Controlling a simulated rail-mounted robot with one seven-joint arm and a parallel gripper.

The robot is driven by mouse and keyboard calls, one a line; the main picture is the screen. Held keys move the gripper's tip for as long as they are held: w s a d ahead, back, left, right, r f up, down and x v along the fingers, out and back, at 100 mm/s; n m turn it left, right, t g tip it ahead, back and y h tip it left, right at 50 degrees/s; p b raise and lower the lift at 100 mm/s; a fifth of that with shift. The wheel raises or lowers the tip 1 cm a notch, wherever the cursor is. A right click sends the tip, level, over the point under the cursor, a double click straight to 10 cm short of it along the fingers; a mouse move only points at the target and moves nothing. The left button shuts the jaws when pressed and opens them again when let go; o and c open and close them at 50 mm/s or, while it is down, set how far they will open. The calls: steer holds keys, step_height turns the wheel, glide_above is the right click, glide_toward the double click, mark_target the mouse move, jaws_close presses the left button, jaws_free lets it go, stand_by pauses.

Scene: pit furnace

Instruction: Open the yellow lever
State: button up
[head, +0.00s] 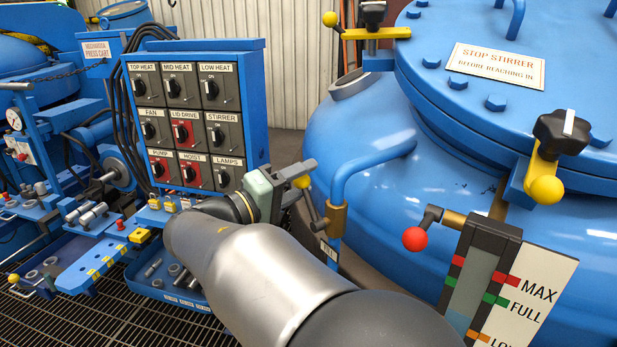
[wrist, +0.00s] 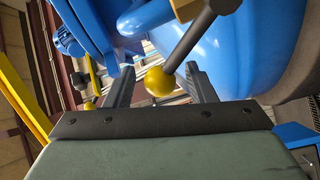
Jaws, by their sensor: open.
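The yellow lever is a dark rod with a yellow ball knob (head: 302,182), mounted on a brass valve (head: 337,217) on a bent blue pipe (head: 372,158). In the head view the rod slants up and left from the valve to the ball. My gripper (head: 300,178) is open beside the knob, reaching in from the left. In the wrist view the yellow ball (wrist: 160,81) shows between the two dark fingers of my gripper (wrist: 157,73), with its rod running up right to the brass part. Whether a finger touches the ball, I cannot tell.
A red-ball lever (head: 415,238) sits by the level gauge (head: 473,275). Yellow-knobbed clamps (head: 547,188) hold the furnace lid (head: 510,110). A switch panel (head: 190,120) stands behind my arm on the left. The blue furnace body (head: 400,210) curves close behind the valve.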

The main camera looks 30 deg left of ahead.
steer(key=v, duration=1.5)
steer(key=shift+s, duration=0.15)
